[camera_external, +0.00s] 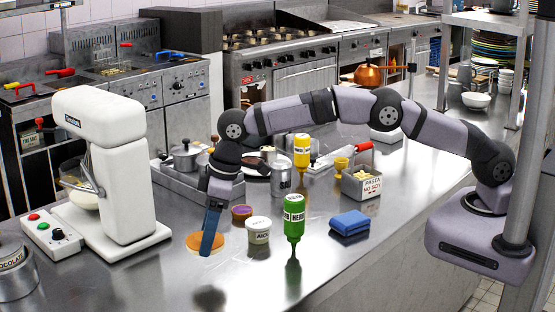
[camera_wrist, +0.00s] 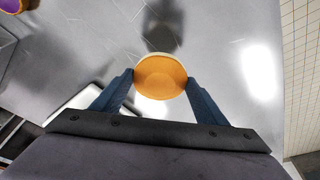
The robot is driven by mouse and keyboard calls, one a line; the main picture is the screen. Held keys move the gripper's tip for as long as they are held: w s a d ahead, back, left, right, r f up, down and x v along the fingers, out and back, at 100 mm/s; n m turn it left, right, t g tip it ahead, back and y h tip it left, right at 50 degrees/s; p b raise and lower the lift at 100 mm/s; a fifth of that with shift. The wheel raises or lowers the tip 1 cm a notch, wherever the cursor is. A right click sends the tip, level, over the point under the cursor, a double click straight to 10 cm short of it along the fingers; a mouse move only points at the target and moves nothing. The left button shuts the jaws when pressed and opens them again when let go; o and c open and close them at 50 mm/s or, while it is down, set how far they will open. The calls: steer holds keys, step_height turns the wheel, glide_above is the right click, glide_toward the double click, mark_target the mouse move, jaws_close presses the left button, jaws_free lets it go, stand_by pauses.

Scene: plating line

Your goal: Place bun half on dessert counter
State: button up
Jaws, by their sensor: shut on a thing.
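The bun half (camera_external: 194,243) is a round orange-brown piece with a pale rim. It also shows in the wrist view (camera_wrist: 160,77), between the fingertips. My gripper (camera_external: 208,246) points down and is shut on the bun half; in the wrist view both blue fingers (camera_wrist: 160,82) press its sides. I cannot tell how far it is above the steel counter (camera_external: 345,262). Nothing in view is labelled as the dessert counter.
A white stand mixer (camera_external: 105,160) and a button box (camera_external: 50,232) stand left of my gripper. A small purple-brown tub (camera_external: 241,213), a white labelled tub (camera_external: 258,231), a green bottle (camera_external: 294,218) and a blue cloth (camera_external: 350,222) stand to the right. The front counter is clear.

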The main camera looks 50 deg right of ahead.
mark_target(207, 273)
steer(key=shift+f+p, duration=1.15)
steer(key=shift+f, duration=2.4)
steer(key=shift+f, duration=0.2)
steer(key=o, duration=1)
steer(key=shift+r, duration=0.1)
steer(key=shift+r, duration=0.2)
steer(key=b+v, duration=0.3)
steer(key=v, duration=0.9)
steer(key=shift+b, duration=0.35)
